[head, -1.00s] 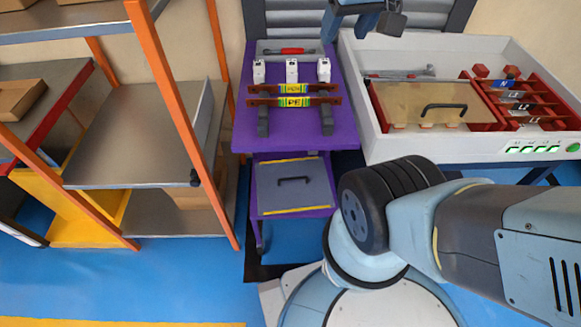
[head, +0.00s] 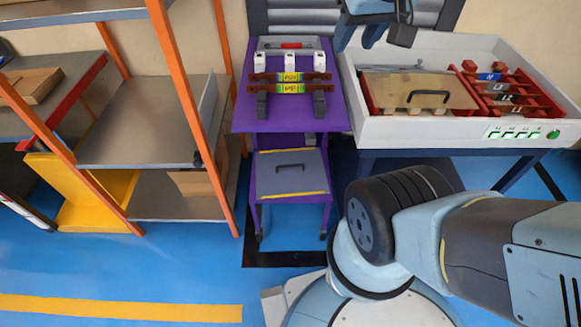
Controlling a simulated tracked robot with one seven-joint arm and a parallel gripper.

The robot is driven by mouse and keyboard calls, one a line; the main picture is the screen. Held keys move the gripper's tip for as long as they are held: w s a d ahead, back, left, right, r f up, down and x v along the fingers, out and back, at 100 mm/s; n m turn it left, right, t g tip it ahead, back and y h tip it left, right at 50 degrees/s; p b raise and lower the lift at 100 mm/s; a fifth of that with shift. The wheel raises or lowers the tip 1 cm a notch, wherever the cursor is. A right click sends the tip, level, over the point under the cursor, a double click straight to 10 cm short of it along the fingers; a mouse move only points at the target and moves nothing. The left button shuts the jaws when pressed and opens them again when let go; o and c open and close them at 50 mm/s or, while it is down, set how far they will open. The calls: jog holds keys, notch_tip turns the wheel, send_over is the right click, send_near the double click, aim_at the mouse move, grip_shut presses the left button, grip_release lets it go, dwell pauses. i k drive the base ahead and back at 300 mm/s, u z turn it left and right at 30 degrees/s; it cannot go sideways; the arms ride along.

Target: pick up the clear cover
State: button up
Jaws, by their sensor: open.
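The clear cover (head: 455,91) is a see-through, tan-tinted sheet with a black bar handle (head: 428,96) on top. It lies over the left part of the white box (head: 430,131) at the right, with red and white parts showing at its edges. My gripper (head: 375,36) is at the top of the head view, up and left of the cover and apart from it. Its jaws are open, and I see nothing between them. The upper part of the gripper is cut off by the frame.
A purple cart (head: 285,122) with labelled bars stands left of the box; a grey panel with a handle (head: 290,168) lies on its lower shelf. Red holders (head: 510,100) fill the box's right side. An orange-post shelf (head: 180,90) stands left.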

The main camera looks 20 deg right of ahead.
aim_at(290, 172)
jog(key=z, duration=0.3)
jog(key=k, duration=0.15)
jog(key=z, duration=0.15)
jog(key=i, duration=0.2)
jog(key=z, duration=2.95)
jog(key=k, duration=1.85)
jog(key=u, duration=0.9)
jog(key=k, duration=1.1)
jog(key=u, duration=0.8)
